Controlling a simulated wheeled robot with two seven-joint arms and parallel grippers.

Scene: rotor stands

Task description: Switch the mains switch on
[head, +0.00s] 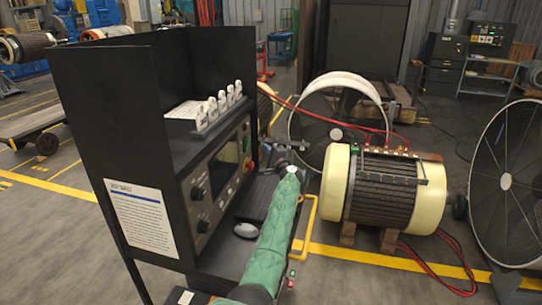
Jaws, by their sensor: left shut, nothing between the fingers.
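A black control console (110,120) stands at the left, its sloped panel (215,180) facing right. The panel carries two black rotary knobs, an upper one (197,193) and a lower one (203,226), a dark screen (226,160) and a small red and yellow control (249,167). I cannot tell which control is the mains switch, or its position. My left arm, in a green sleeve, reaches up from the bottom. Its gripper (282,163) is shut and empty, to the right of the panel and apart from it. The fingers are small and partly hidden. My right gripper is out of view.
A keyboard shelf with a mouse (246,230) juts out below the panel, beside a yellow rail (306,228). A large motor (385,190) with red cables stands to the right. A big fan (510,185) is at the right edge.

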